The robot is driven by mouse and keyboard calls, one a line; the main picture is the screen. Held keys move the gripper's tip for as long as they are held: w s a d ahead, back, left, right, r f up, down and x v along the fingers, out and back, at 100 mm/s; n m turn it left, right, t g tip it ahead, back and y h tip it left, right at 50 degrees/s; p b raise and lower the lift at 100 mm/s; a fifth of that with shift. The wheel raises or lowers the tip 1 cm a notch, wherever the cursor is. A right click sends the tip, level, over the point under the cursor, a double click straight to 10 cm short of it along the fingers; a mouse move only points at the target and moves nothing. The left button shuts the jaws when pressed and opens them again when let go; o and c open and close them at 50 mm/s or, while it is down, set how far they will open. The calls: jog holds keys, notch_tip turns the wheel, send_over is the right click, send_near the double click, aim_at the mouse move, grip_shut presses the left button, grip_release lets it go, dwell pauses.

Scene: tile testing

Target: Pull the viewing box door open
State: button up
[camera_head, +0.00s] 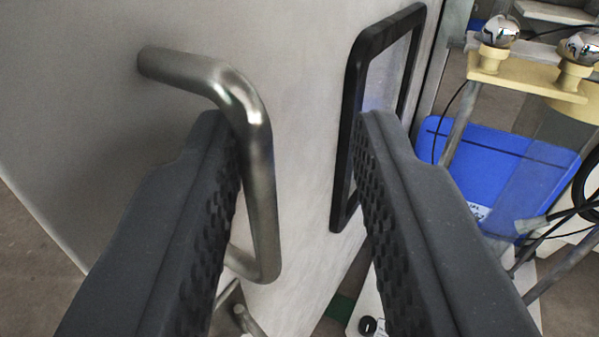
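The viewing box door (90,130) is a pale grey panel filling the left and middle of the view. A bent metal bar handle (262,170) stands out from it, left of centre. My gripper (292,125) is open, with one dark ridged finger on each side. The handle's long bar shows between the fingers, right beside the left finger and well apart from the right one. I cannot tell whether the left finger touches it. The left finger hides part of the handle's lower end. The door's dark-framed window (354,95) is partly behind the right finger.
A blue box (500,170) stands right of the door. Above it is a yellow bracket (525,82) with shiny round parts, metal rods and black cables. Brown floor (30,250) shows at the lower left.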

jog(key=s+p, duration=0.1)
jog(key=s, duration=1.2)
jog(key=shift+s+d+p, duration=0.3)
jog(key=shift+s+d, duration=0.05)
jog(key=shift+d, duration=0.1)
